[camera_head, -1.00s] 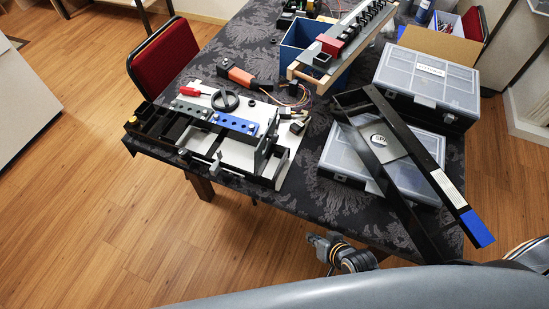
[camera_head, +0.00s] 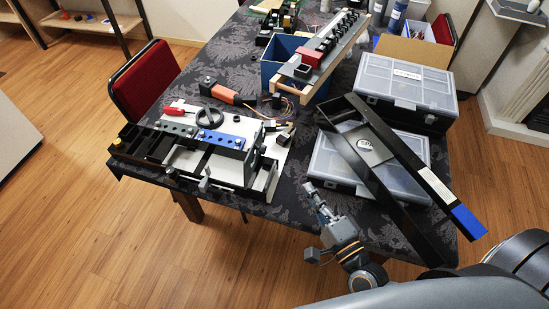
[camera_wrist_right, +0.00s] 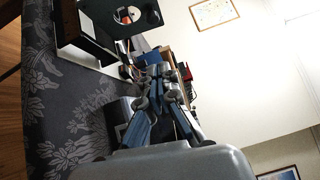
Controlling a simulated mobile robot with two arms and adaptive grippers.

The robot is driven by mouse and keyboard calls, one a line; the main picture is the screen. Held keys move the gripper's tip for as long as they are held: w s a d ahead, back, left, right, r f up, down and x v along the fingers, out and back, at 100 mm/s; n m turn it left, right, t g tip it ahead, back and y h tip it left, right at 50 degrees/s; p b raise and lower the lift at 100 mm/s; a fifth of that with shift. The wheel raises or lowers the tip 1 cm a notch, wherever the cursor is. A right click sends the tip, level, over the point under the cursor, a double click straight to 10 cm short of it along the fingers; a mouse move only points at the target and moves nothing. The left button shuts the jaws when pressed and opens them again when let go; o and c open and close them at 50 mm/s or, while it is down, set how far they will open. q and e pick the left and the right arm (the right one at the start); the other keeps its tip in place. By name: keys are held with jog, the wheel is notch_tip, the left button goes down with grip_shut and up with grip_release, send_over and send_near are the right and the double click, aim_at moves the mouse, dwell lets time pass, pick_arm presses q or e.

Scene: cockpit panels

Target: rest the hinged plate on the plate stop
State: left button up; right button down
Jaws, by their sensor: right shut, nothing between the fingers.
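My right gripper (camera_head: 310,188) is shut and empty, over the table's front edge, to the right of the white panel fixture (camera_head: 233,168). It points up and away in the head view, and its fingers (camera_wrist_right: 160,76) show in the right wrist view. A dark upright plate (camera_head: 254,154) stands at the fixture's right end; it looks like the hinged plate. In the wrist view a dark plate with a round cutout (camera_wrist_right: 106,24) is at the top left, apart from the fingers. I cannot make out the plate stop for sure. My left gripper is not in view.
A long black tray (camera_head: 385,150) lies tilted across a grey-lidded case (camera_head: 340,176), right of the gripper. A second case (camera_head: 405,82) and a blue bin (camera_head: 283,62) stand behind. A red chair (camera_head: 145,83) is at the left. Patterned cloth is bare between fixture and cases.

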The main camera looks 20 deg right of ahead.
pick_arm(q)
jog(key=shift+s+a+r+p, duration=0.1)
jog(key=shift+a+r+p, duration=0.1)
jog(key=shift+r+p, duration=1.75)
pick_arm(e)
jog(key=a+x, duration=0.2)
jog(key=x, duration=1)
jog(key=shift+a, duration=0.45)
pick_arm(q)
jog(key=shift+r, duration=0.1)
pick_arm(e)
jog(key=shift+s, duration=0.1)
